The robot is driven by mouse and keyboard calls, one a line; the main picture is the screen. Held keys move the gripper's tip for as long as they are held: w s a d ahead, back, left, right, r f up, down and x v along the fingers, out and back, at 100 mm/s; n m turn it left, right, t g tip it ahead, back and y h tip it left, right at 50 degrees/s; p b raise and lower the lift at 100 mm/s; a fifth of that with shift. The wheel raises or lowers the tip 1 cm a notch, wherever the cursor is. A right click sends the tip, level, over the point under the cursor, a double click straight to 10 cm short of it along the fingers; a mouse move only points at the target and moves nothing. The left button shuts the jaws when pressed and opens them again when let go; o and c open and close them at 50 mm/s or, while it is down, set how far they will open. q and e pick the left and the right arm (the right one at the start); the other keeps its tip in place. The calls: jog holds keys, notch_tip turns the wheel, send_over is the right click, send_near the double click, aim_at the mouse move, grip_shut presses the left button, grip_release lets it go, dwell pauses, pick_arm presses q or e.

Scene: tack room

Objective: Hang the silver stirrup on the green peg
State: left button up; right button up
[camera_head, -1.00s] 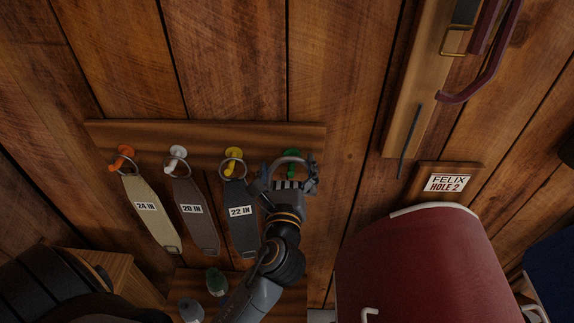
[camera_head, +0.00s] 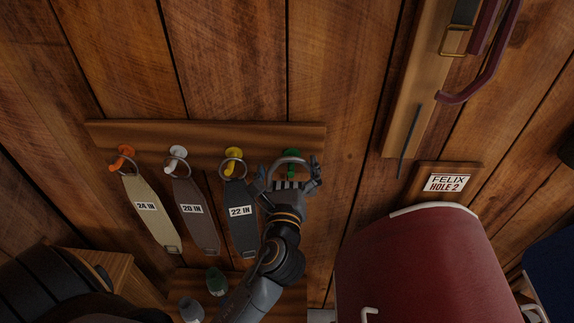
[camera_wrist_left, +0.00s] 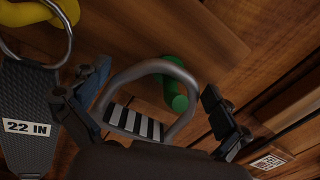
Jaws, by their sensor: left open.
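The silver stirrup (camera_head: 289,161) is at the green peg (camera_head: 291,153), the rightmost peg on the wooden rail. In the left wrist view, the stirrup's arch (camera_wrist_left: 143,67) crosses the green peg (camera_wrist_left: 181,101), with green showing above and below the metal. It looks looped over the peg. Its striped tread (camera_wrist_left: 134,123) is at the bottom, close to my palm. My left gripper (camera_head: 290,178) is open just below the peg. In the left wrist view its fingers (camera_wrist_left: 150,104) stand wide apart on both sides of the stirrup, with gaps. My right gripper is not in view.
The rail (camera_head: 210,138) also has orange (camera_head: 122,153), white (camera_head: 178,154) and yellow (camera_head: 233,155) pegs with labelled straps on rings. The 22 IN strap (camera_head: 241,215) hangs close left of my gripper. A red padded thing (camera_head: 420,260) stands lower right.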

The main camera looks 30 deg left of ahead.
pick_arm(q)
jog(key=v, duration=1.2)
jog(key=w+d+f+n+g+h, duration=0.1)
jog(key=d+f+g+h, duration=0.15)
jog(key=f, duration=0.85)
jog(key=d+f+n+g+h, duration=0.1)
jog(key=d+f+h, duration=0.15)
jog(key=f, duration=0.95)
jog(key=s+d+f+n+g+h+b, duration=0.1)
jog(key=s+f+n+g, duration=0.15)
jog(key=f, duration=0.65)
jog(key=s+f+n+g+h+b, duration=0.1)
jog(key=s+f+n+g, duration=0.15)
jog(key=f, duration=0.65)
jog(key=s+a+f+n+g, duration=0.3)
jog(key=s+a+f+n, duration=0.2)
jog(key=s+f+n, duration=0.4)
jog(key=s+a+f+n+g+b, duration=0.1)
jog(key=s+a+f+n+g, duration=0.3)
jog(key=s+f+n, duration=0.5)
jog(key=s+a+f, duration=0.1)
jog(key=s+f, duration=0.4)
jog(key=s, duration=0.3)
jog(key=shift+s+a+f+h, duration=0.2)
jog(key=shift+s+f+h, duration=0.05)
jog(key=shift+h, duration=0.05)
